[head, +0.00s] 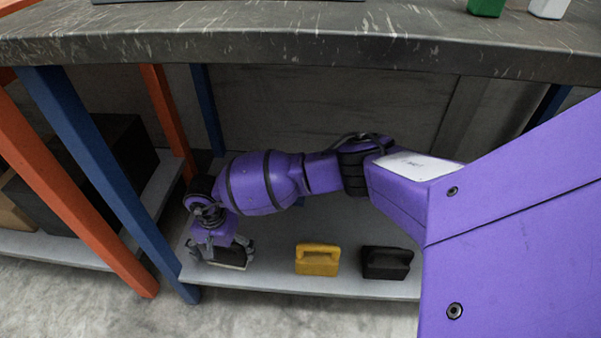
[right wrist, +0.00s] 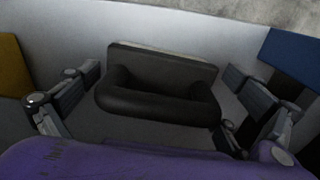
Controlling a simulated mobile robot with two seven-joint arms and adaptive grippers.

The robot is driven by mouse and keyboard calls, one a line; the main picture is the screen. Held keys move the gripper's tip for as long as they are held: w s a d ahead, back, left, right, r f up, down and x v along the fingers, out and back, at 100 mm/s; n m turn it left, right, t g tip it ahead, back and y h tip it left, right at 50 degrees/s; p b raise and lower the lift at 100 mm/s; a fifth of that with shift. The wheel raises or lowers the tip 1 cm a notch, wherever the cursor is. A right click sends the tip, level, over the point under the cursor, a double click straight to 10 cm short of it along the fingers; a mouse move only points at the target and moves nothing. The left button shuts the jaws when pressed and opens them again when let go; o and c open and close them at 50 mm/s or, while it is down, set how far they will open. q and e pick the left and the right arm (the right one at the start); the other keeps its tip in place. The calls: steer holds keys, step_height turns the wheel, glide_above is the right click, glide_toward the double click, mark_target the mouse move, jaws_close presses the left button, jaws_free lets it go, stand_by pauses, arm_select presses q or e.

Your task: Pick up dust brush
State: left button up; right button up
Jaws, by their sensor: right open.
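The dust brush (head: 232,257) appears to be the dark block with a handle and a pale lower edge, at the left front of the low grey shelf. In the right wrist view it (right wrist: 165,70) lies centred, its thick black loop handle facing the camera. My right gripper (head: 221,252) is over it, pointing down. In the right wrist view the gripper (right wrist: 160,78) is open, with one finger on each side of the brush and visible gaps between. In the head view the gripper partly hides the brush. My left gripper is not in view.
A yellow handled block (head: 317,260) and a black handled block (head: 386,263) stand to the right on the shelf (head: 290,283). A blue post (head: 108,175) is close left of the gripper. The dark worktop (head: 300,45) overhangs my right arm.

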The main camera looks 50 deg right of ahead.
steer(key=shift+w+f, duration=0.1)
steer(key=shift+f, duration=0.45)
steer(key=shift+r, duration=0.1)
steer(key=c, duration=1.1)
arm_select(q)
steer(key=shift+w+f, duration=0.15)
arm_select(e)
steer(key=shift+r, duration=0.1)
steer(key=shift+w+r, duration=0.1)
steer(key=shift+r, duration=0.15)
step_height(320, 180, up, 2)
steer(key=shift+r+p, duration=0.1)
steer(key=shift+p, duration=0.5)
arm_select(q)
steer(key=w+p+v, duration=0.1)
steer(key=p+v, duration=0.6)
steer(key=p, duration=0.1)
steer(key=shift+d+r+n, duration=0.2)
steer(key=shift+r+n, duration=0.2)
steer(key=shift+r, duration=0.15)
arm_select(e)
steer(key=shift+s+a+r, duration=1.25)
steer(key=shift+s+r, duration=0.4)
steer(key=shift+s, duration=0.35)
steer(key=shift+s+a+r, duration=1.3)
steer(key=shift+s+r, duration=0.4)
steer(key=shift+s, duration=0.3)
steer(key=shift+s+a+r, duration=1.25)
steer(key=shift+s+r, duration=0.4)
steer(key=shift+s, duration=0.35)
